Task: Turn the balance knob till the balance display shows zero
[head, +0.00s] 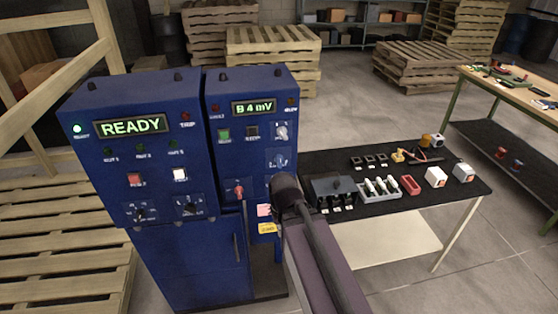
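The balance display (254,107) on the right blue cabinet (226,157) is lit green and reads "B 4 mV". Below it on the right are an upper dial knob (281,131) and a lower control (278,159). Their labels are too small to read, so I cannot tell which is the balance knob. My arm reaches up from the bottom in front of the cabinet's lower right. Its dark rounded end covers part of the panel below the lower control. My gripper's fingers do not show.
The left blue cabinet (150,160) has a display (131,126) reading "READY". A red control (239,190) and yellow tag (267,228) are on the right cabinet. A black-topped table (330,160) with several small parts stands to the right. Pallets (272,55) stand behind.

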